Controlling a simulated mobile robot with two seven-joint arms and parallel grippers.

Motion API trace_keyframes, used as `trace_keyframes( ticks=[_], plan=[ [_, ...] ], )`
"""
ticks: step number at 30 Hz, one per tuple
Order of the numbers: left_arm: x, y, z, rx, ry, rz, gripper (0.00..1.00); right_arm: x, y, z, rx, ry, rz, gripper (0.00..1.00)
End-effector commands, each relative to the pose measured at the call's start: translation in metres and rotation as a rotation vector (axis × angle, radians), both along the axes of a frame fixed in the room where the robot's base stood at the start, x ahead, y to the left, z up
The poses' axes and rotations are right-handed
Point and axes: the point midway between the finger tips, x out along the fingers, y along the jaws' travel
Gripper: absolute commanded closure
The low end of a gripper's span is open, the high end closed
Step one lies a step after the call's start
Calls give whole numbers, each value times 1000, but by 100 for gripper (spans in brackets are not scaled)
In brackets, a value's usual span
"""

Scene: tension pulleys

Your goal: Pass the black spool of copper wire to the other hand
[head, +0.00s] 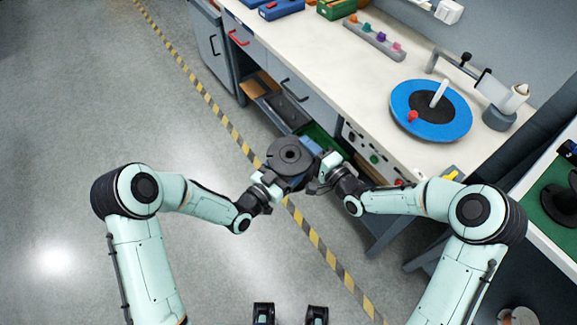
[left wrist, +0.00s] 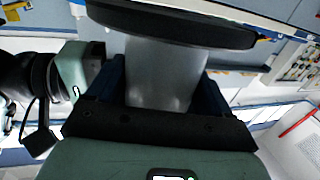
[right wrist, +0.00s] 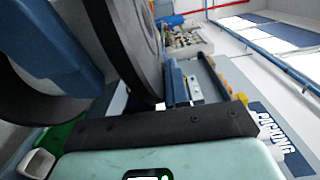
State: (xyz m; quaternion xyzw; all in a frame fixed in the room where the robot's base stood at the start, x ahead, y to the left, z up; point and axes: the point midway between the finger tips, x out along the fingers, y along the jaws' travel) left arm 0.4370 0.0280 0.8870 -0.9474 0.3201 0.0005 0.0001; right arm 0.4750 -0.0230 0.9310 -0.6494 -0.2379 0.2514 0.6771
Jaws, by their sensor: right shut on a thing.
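The black spool (head: 290,152) is in the air between my two grippers, in front of the workbench. In the left wrist view its dark flange (left wrist: 180,25) crosses the top, with a plain grey hub (left wrist: 165,78) below; no copper colour shows. My right gripper (head: 318,172) is shut on the spool from the right; a flange (right wrist: 130,40) lies between its fingers in the right wrist view. My left gripper (head: 272,180) is at the spool's lower left. Its blue fingers (left wrist: 165,90) stand on both sides of the hub, but I cannot tell whether they press on it.
The workbench (head: 330,60) runs behind, with an open drawer (head: 285,108) beyond the spool. A blue turntable (head: 455,122) and a rack of coloured knobs (head: 375,38) stand on it. A green-topped table (head: 545,215) is at the right. The floor (head: 60,100) at left is clear.

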Motion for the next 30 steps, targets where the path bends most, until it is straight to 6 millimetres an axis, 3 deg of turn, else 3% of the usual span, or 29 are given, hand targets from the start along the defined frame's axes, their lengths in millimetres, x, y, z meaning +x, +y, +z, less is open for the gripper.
trace_keyframes(
  ticks=[1,5,6,8,19,30],
  plan=[
    [-2,-3,1,-1,-1,-8,42,1,0,3,4,-7,-1,100],
    [-3,-4,1,-2,-1,-12,84,2,0,3,4,-7,-2,100],
    [-3,-5,3,-4,-7,-14,86,1,0,3,4,-7,-2,71],
    [-3,-5,3,-4,-7,-15,86,1,1,3,4,-7,-1,54],
    [-2,-4,3,-4,-7,-12,86,-6,-6,1,2,-2,-2,54],
    [-1,-3,3,-3,-8,-9,86,-58,-52,1,0,-2,-6,54]
  ],
)
